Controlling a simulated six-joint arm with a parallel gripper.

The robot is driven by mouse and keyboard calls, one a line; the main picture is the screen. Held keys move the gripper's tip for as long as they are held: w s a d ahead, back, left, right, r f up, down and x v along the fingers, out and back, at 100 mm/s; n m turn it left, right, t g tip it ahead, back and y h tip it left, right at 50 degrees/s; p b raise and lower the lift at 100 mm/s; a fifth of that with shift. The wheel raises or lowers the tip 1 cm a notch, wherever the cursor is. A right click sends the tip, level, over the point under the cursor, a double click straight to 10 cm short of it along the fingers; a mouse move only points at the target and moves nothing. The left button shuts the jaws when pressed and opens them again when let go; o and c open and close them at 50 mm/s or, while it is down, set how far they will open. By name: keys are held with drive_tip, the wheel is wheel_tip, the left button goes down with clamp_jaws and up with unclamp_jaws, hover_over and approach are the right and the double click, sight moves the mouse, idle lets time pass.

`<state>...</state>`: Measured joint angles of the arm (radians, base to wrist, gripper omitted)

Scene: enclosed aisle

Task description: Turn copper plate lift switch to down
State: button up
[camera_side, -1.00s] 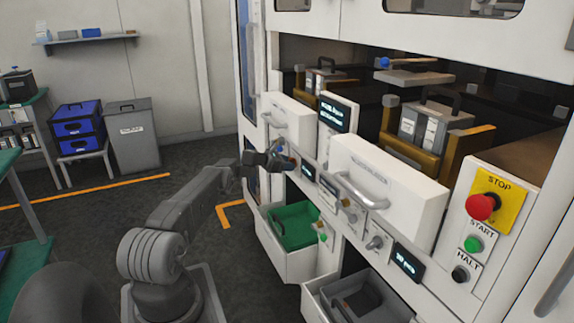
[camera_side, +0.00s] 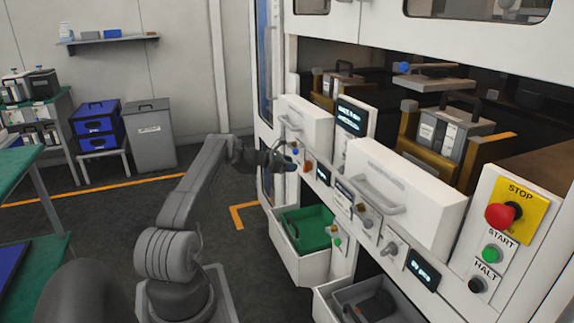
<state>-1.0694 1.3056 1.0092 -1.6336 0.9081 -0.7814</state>
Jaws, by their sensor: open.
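My gripper (camera_side: 286,160) is small in view, at the left end of the machine's front panel. It is open and appears empty, close in front of a small orange part (camera_side: 308,167) and a small blue part (camera_side: 295,150). I cannot tell whether it touches them. A switch with a brownish knob (camera_side: 361,207) and a grey lever switch (camera_side: 391,249) sit on small plates further right along the panel. The labels are too small to read, so I cannot tell which one is the copper plate lift switch or how it is set.
Two white fronts with bar handles (camera_side: 375,198) jut out above the switches. An open drawer with a green tray (camera_side: 308,228) and another with a grey tray (camera_side: 372,300) stick out below. A red stop button (camera_side: 500,216) is at right.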

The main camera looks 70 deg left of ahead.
drive_tip(key=shift+s+r, duration=0.25)
drive_tip(key=shift+s, duration=0.3)
drive_tip(key=shift+c, duration=0.3)
